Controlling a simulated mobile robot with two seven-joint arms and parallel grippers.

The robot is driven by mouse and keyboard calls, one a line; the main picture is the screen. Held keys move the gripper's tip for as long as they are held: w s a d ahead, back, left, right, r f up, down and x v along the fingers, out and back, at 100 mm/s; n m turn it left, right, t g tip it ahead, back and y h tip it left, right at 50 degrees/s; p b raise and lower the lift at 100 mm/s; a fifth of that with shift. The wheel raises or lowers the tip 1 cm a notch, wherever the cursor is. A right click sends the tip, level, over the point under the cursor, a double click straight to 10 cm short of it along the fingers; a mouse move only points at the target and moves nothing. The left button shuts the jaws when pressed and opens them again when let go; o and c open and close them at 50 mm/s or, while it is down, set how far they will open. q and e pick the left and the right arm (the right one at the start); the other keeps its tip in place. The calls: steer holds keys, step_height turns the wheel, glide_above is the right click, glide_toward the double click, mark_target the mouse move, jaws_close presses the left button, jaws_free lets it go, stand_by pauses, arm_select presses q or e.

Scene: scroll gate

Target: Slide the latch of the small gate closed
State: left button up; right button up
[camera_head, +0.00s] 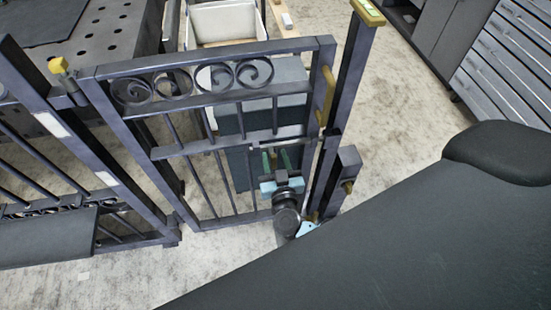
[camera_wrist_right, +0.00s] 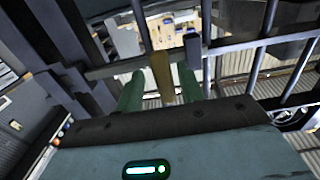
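The small dark metal gate (camera_head: 205,148) with a row of scrolls stands upright between a left post and a tall right post (camera_head: 345,80). A brass upright piece (camera_head: 326,97) is on its right side. My right gripper (camera_head: 275,158) is low beside the gate's lower right part, its green fingers apart. In the right wrist view, a brass tab (camera_wrist_right: 161,78), apparently the latch handle, stands between the fingers of my right gripper (camera_wrist_right: 160,82), with narrow gaps beside it. Whether the latch bar reaches the post is unclear. My left gripper is not in view.
A fence panel (camera_head: 40,165) adjoins on the left. Behind the gate are a perforated dark table (camera_head: 100,35) and a white bin (camera_head: 222,22). Grey drawers (camera_head: 505,55) stand at the upper right. Bare floor (camera_head: 410,110) lies right of the post.

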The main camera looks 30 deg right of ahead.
steer(key=v, duration=0.6)
steer(key=shift+s, duration=0.15)
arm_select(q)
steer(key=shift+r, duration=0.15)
arm_select(e)
steer(key=shift+v, duration=0.75)
steer(key=s+a+r+n+g+y+p, duration=0.1)
steer(key=s+a+n+g+y+p, duration=0.2)
steer(key=s, duration=0.6)
steer(key=s+r+n+g+y+p, duration=0.15)
steer(key=s+y+p, duration=0.3)
steer(key=s, duration=0.45)
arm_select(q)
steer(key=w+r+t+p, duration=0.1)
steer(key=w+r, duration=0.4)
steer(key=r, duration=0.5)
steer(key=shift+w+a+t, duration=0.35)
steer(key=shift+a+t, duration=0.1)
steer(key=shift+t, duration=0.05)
arm_select(e)
steer(key=s+d+f+g, duration=0.2)
steer(key=s+d+g, duration=0.2)
steer(key=s, duration=0.4)
steer(key=shift+s+n, duration=0.2)
steer(key=shift+n, duration=0.15)
steer(key=shift+h, duration=0.25)
